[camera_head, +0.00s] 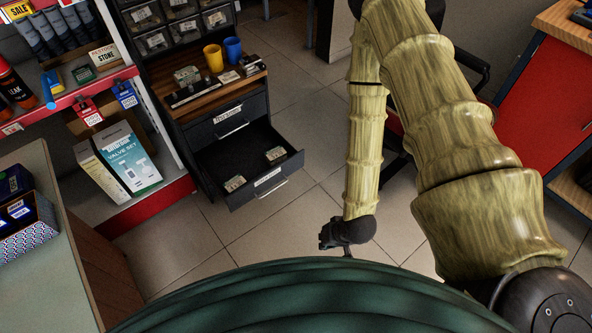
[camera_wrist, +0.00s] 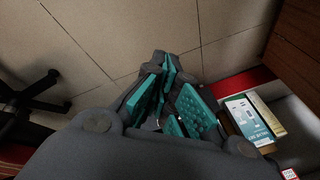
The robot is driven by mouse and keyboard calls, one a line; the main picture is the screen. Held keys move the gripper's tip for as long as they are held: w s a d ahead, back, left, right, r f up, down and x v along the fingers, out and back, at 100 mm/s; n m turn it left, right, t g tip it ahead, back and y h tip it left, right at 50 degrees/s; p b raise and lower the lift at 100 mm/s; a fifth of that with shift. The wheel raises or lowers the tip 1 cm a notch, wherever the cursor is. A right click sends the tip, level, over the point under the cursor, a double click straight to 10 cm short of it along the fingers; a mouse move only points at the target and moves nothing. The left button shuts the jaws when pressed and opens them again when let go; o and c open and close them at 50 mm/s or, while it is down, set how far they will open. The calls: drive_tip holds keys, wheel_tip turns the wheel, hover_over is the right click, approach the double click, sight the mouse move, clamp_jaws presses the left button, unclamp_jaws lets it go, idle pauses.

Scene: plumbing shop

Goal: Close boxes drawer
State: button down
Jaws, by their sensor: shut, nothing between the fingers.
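The open drawer (camera_head: 284,174) is the lower one of a dark cabinet (camera_head: 190,117) in the head view. It is pulled well out and holds a few small pale items, with a white label and a metal handle (camera_head: 273,190) on its front. The label is too small to read surely. My gripper (camera_head: 328,239) is low over the floor, in front of and to the right of the drawer, apart from it. In the wrist view its teal-padded fingers (camera_wrist: 172,98) are shut and empty. I cannot make out the drawer in the wrist view.
The upper drawer (camera_head: 225,119) is shut. Yellow and blue cups (camera_head: 213,58) stand on the cabinet top. A valve set box (camera_head: 130,158) sits on the red-edged shelf at left, also in the wrist view (camera_wrist: 246,122). A counter (camera_head: 42,180) is at left. Tiled floor beside the drawer is clear.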

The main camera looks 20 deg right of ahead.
drive_tip(key=w+d+f+m+t+y+b, duration=0.1)
drive_tip(key=w+f+m+t+b, duration=0.15)
drive_tip(key=w+f+b, duration=0.4)
drive_tip(key=w+f+m+t+y+b, duration=0.1)
drive_tip(key=w+f+m+t+b, duration=0.15)
drive_tip(key=w+b, duration=0.6)
drive_tip(key=m+t+y+b, duration=0.2)
drive_tip(key=m+t+b, duration=0.55)
drive_tip(key=b, duration=0.95)
approach(294, 157)
drive_tip(key=shift+n+t, duration=0.55)
drive_tip(key=shift+n, duration=0.4)
drive_tip(key=b+x, duration=0.3)
drive_tip(key=f+b+x, duration=0.1)
drive_tip(key=b+x, duration=0.1)
drive_tip(key=shift+w+a, duration=0.1)
drive_tip(key=shift+a, duration=0.15)
drive_tip(key=shift+b+x, duration=0.4)
drive_tip(key=shift+x, duration=0.4)
drive_tip(key=shift+r, duration=0.15)
